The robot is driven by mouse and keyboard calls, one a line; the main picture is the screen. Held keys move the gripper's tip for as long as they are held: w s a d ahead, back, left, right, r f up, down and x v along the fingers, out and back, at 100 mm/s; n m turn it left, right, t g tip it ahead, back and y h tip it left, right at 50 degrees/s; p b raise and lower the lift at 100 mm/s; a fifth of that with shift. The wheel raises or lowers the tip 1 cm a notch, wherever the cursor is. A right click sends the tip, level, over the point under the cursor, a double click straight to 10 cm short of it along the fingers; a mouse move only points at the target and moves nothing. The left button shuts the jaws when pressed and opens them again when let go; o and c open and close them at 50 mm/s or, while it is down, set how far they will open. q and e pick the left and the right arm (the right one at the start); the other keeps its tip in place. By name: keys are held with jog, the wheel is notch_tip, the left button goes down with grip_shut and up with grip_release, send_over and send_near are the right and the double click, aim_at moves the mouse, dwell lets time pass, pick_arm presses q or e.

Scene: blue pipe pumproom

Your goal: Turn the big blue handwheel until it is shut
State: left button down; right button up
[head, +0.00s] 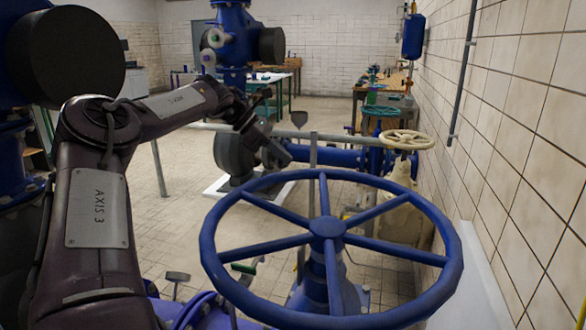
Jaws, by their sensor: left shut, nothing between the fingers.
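The big blue handwheel (328,228) fills the lower middle of the head view. It has a thick round rim, several spokes and a central hub, and lies nearly flat on a blue valve body (325,290). My left arm comes in from the left and reaches across behind the wheel's far left side. My left gripper (274,154) is dark and small at the arm's end. It appears above and beyond the rim, apart from it, shut and with nothing in it. My right gripper is out of view. How far the wheel is turned cannot be told.
A cream handwheel (407,139) stands behind the blue one, with a smaller green wheel (382,111) beyond. A tiled wall (530,130) runs close on the right. Blue pipes (340,156) and a grey pump (238,152) stand behind. Tables are farther back.

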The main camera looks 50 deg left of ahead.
aim_at(308, 175)
pick_arm(q)
jog(key=x, duration=0.8)
jog(key=shift+w+d+f, duration=0.1)
jog(key=shift+w+f, duration=0.15)
jog(key=shift+f, duration=0.1)
jog(key=shift+r+p, duration=0.1)
jog(key=shift+p, duration=0.2)
